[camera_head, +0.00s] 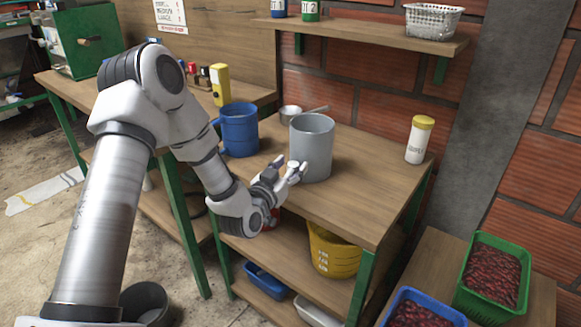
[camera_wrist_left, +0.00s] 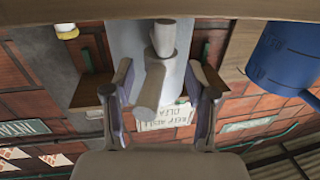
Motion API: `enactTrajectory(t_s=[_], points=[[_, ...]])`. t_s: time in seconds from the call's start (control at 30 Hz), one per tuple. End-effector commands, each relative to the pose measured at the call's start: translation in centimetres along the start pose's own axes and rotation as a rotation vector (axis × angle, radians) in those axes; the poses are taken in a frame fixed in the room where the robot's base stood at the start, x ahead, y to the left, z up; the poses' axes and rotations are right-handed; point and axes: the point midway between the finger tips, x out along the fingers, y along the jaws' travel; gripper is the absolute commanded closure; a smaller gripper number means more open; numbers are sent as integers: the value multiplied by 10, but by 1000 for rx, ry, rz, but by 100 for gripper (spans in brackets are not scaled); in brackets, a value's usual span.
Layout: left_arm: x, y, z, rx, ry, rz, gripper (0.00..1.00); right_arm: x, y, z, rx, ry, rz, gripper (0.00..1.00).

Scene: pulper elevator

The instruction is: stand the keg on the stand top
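A grey, open-topped cylinder (camera_head: 312,147), which I take for the keg, stands upright on the wooden top (camera_head: 345,205) of a green-legged bench. I cannot tell for certain which surface is the stand top. My left gripper (camera_head: 293,172) is in front of the cylinder's lower left side; I cannot tell whether it touches. In the left wrist view, which is upside down, its fingers (camera_wrist_left: 162,95) are spread apart. A pale tapered piece (camera_wrist_left: 150,85) lies between them; I cannot make out what it is. A grey surface (camera_wrist_left: 130,40) shows behind. My right gripper is out of view.
A yellow-capped jar (camera_head: 418,142) is at the right. A yellow bucket (camera_head: 334,250) sits below. A green crate (camera_head: 492,310) is at lower right. A wall shelf (camera_head: 370,36) hangs above.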

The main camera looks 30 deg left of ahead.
Motion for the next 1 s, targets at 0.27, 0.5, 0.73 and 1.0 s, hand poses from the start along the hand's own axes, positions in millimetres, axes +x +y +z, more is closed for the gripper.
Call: enactTrajectory(t_s=[0.27, 0.5, 0.73, 1.0], points=[[-9, 0, 0, -1, -1, 0, 44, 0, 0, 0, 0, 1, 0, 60], [-64, 0, 0, -8, -2, -2, 44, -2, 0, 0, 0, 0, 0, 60], [-112, -1, 0, -4, -1, -2, 44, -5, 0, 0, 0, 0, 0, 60], [-138, 47, 98, 7, -370, 138, 44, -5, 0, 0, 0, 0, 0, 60]])
